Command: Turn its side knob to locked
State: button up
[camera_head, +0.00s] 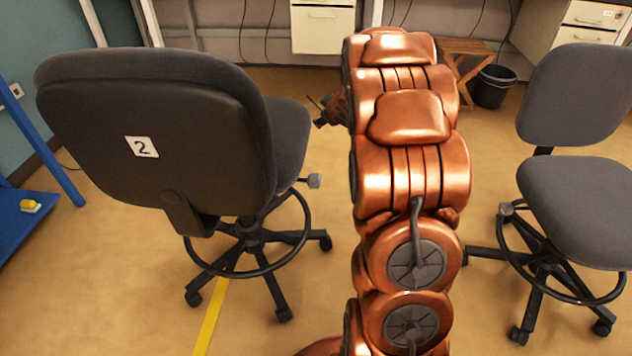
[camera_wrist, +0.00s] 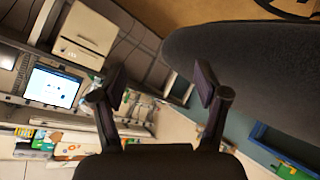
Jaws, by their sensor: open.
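A dark grey office chair with a "2" label (camera_head: 142,147) stands left of my arm, its back towards the head camera. A small grey side knob (camera_head: 314,181) sticks out on a short stem at the right of the chair, below the seat (camera_head: 290,135). Whether it is locked cannot be read. My gripper (camera_head: 318,108) is partly hidden by my copper arm, right of the seat and above the knob. In the wrist view my gripper (camera_wrist: 160,86) is open and empty between its fingers. A dark grey chair surface (camera_wrist: 260,75) fills the upper right there; the knob is not visible.
A second grey chair (camera_head: 570,195) stands to the right. A black bin (camera_head: 495,86), a wooden stool (camera_head: 460,62) and a white cabinet (camera_head: 322,27) are behind. A blue frame (camera_head: 30,215) stands at the left. A yellow line (camera_head: 210,320) crosses the mostly clear floor.

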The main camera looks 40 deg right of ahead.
notch_tip(320, 180, down, 5)
jog(key=w+d+n+t+y, duration=0.2)
jog(key=w+y, duration=0.1)
jog(key=n+y+b, duration=0.2)
jog(key=n+y, duration=0.3)
jog(key=y, duration=0.9)
send_near(316, 180)
jog(key=w+a+f, duration=0.1)
jog(key=w, duration=0.2)
jog(key=shift+b+x, duration=0.65)
jog(key=shift+x, duration=3.1)
jog(key=shift+f, duration=0.1)
jog(key=shift+c, duration=0.5)
jog(key=c, duration=1.1)
